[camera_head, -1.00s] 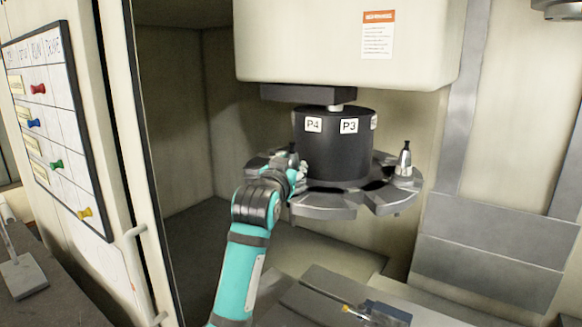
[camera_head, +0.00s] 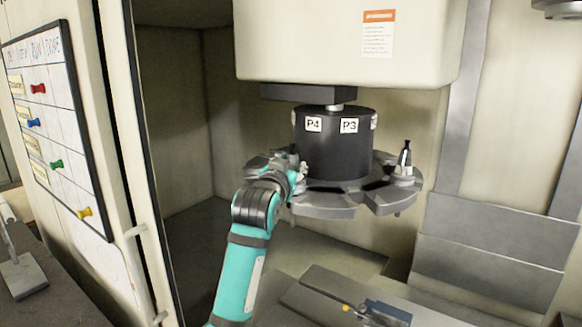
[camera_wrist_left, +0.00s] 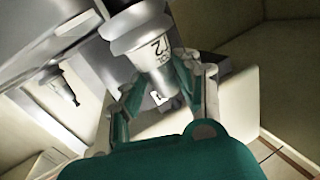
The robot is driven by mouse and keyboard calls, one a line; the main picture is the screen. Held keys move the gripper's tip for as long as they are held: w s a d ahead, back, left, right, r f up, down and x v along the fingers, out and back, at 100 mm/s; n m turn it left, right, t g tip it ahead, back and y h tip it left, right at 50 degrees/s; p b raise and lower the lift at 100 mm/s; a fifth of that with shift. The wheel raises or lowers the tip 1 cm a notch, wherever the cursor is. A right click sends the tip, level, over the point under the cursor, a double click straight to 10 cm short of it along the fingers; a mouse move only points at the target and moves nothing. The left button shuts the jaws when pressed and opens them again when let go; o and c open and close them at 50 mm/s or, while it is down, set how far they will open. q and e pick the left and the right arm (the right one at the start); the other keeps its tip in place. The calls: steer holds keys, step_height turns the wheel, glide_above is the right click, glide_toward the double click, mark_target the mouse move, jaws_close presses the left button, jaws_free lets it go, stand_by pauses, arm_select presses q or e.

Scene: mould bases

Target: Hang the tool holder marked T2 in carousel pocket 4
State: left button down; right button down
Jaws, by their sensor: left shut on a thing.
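The tool holder marked T2 (camera_wrist_left: 148,48) is a pale metal body between the fingers of my left gripper (camera_wrist_left: 165,95) in the left wrist view. My left gripper (camera_head: 298,172) is shut on it. In the head view my wrist hides most of the holder. The carousel (camera_head: 325,207) is a grey segmented ring around a black drum (camera_head: 335,145) with white P4 (camera_head: 313,125) and P3 (camera_head: 349,125) labels. My left gripper is at the ring's left side, below and left of the P4 label. Whether the holder is seated in the pocket is hidden. My right gripper is not in view.
Another tool holder (camera_head: 405,160) stands in the carousel's right side. The machine's white housing (camera_head: 310,45) hangs above the drum. A vise-like fixture (camera_head: 385,312) is below right. The cabinet's door edge (camera_head: 140,160) is left of my arm.

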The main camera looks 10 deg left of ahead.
arm_select(q)
steer(key=shift+f, duration=0.1)
stand_by(0.8)
steer(key=c, duration=0.8)
jaws_free()
steer(key=shift+s+f, duration=0.1)
steer(key=shift+s, duration=0.05)
steer(key=shift+c, duration=0.2)
steer(key=shift+f, duration=0.35)
steer(key=s, duration=1.2)
steer(key=shift+r, duration=0.4)
steer(key=shift+a, duration=0.1)
